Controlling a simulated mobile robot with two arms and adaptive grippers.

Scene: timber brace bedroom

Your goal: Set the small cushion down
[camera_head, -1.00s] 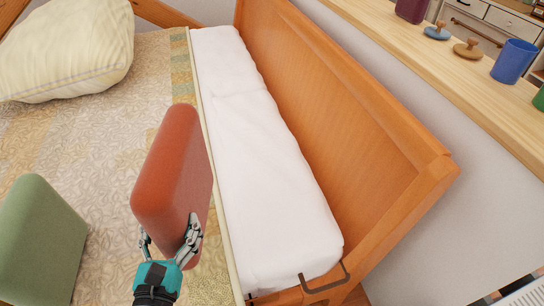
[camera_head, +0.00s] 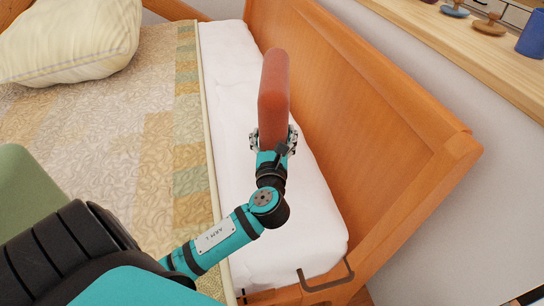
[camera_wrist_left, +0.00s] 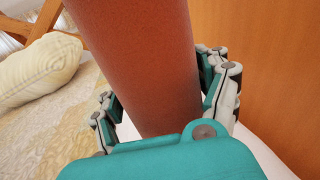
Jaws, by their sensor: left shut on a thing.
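The small cushion is reddish-orange (camera_head: 274,95) and stands upright in my left gripper (camera_head: 273,139). The gripper is shut on its lower end, one finger on each side. In the head view the cushion appears over the white mattress strip (camera_head: 235,90), close to the wooden headboard (camera_head: 350,100). I cannot tell whether it touches the mattress. In the left wrist view the cushion (camera_wrist_left: 135,60) fills the middle between the fingers (camera_wrist_left: 165,105). My right gripper is not in view.
A cream pillow (camera_head: 70,38) lies at the far left on the patterned bedspread (camera_head: 110,150). A green cushion (camera_head: 30,190) is at the left edge, partly behind my arm. A wooden shelf (camera_head: 420,35) with small items runs behind the headboard. The white strip is otherwise clear.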

